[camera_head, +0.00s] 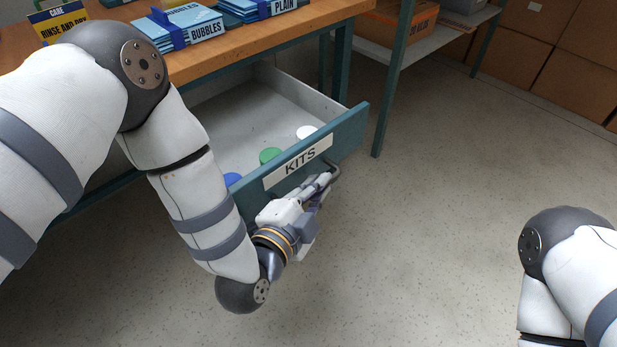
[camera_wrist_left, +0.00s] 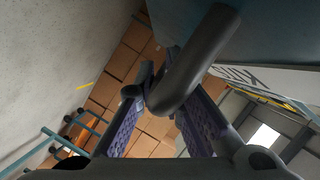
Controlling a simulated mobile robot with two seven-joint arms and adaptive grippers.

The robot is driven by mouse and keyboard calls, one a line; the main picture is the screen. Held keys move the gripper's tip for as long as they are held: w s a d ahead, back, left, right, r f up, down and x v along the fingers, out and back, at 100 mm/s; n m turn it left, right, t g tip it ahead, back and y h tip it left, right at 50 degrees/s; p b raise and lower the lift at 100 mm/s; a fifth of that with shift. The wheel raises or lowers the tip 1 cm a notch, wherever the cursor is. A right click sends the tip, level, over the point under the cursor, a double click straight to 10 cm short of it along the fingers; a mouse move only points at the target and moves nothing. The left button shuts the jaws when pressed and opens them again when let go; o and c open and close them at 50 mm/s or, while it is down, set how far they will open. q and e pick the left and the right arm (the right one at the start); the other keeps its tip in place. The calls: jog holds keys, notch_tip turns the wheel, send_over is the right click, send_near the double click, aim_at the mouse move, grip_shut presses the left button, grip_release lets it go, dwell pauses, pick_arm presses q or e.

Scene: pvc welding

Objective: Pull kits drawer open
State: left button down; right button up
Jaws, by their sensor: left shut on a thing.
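The kits drawer (camera_head: 347,138) is a teal-fronted drawer with a white KITS label (camera_head: 298,161), pulled well out from under the wooden-topped bench. Inside it a green round lid (camera_head: 270,155), a white one (camera_head: 306,131) and a blue one (camera_head: 232,179) show near the front. My left gripper (camera_head: 325,181) is at the drawer's front, shut on the dark bar handle. In the left wrist view the handle (camera_wrist_left: 195,62) passes between the purple-padded fingers (camera_wrist_left: 160,112). My right arm shows at the lower right, but its gripper is out of view.
The bench top (camera_head: 240,45) holds blue packs labelled BUBBLES (camera_head: 180,28) and PLAIN (camera_head: 262,8). A shelf rack (camera_head: 392,85) with boxes stands right of the bench. Cardboard boxes (camera_head: 560,50) line the back. The speckled floor (camera_head: 440,200) before the drawer is clear.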

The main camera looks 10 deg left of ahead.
pick_arm(q)
jog(key=shift+d, duration=0.1)
jog(key=c, duration=2)
grip_release()
jog(key=shift+o, duration=0.2)
jog(key=v, duration=1.2)
jog(key=shift+r, duration=0.1)
